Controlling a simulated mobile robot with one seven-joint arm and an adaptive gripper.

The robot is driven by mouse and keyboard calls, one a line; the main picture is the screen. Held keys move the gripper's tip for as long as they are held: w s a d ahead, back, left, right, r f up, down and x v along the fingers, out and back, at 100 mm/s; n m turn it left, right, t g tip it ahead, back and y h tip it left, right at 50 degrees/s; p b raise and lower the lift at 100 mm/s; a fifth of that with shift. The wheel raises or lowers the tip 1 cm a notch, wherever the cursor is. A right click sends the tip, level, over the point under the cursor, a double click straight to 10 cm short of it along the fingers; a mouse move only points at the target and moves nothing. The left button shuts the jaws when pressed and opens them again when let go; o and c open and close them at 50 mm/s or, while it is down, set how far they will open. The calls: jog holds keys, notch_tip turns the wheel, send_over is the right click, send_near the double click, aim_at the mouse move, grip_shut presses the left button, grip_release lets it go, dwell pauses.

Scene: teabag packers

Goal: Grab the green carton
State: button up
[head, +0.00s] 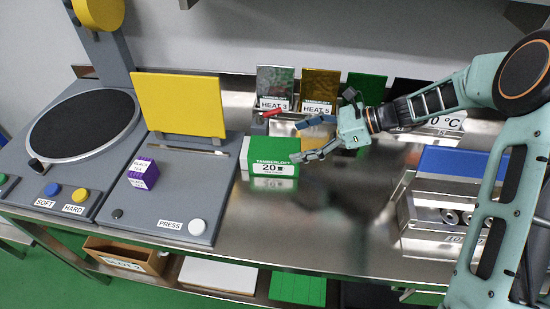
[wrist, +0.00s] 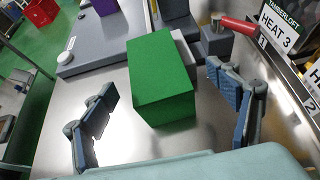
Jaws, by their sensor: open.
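The green carton (head: 270,158) lies on the steel table in the head view, just right of the grey press unit. It has a white label reading 20. In the wrist view the green carton (wrist: 162,80) sits between the two spread fingers, nearer the right one, with its near end toward me. My gripper (head: 300,140) is open and empty, at the carton's right end. In the wrist view my gripper (wrist: 170,105) shows a gap on both sides of the carton, and neither finger clearly touches it.
A press unit (head: 195,185) with a yellow panel (head: 180,103) and a purple box (head: 143,174) stands left of the carton. Behind are upright sample packs, including HEAT 3 (head: 274,88), and a red handle (head: 272,113). A blue-topped metal unit (head: 450,162) stands right. The table between is clear.

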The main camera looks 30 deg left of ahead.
aim_at(280, 147)
jog(key=x, duration=0.4)
jog(key=shift+s+a+p, duration=0.1)
jog(key=shift+s+p, duration=0.25)
jog(key=shift+s, duration=0.1)
jog(key=shift+a+f, duration=0.25)
jog(key=shift+a, duration=0.1)
jog(key=c, duration=1.5)
jog(key=shift+c, duration=0.4)
jog(key=shift+d+r, duration=0.1)
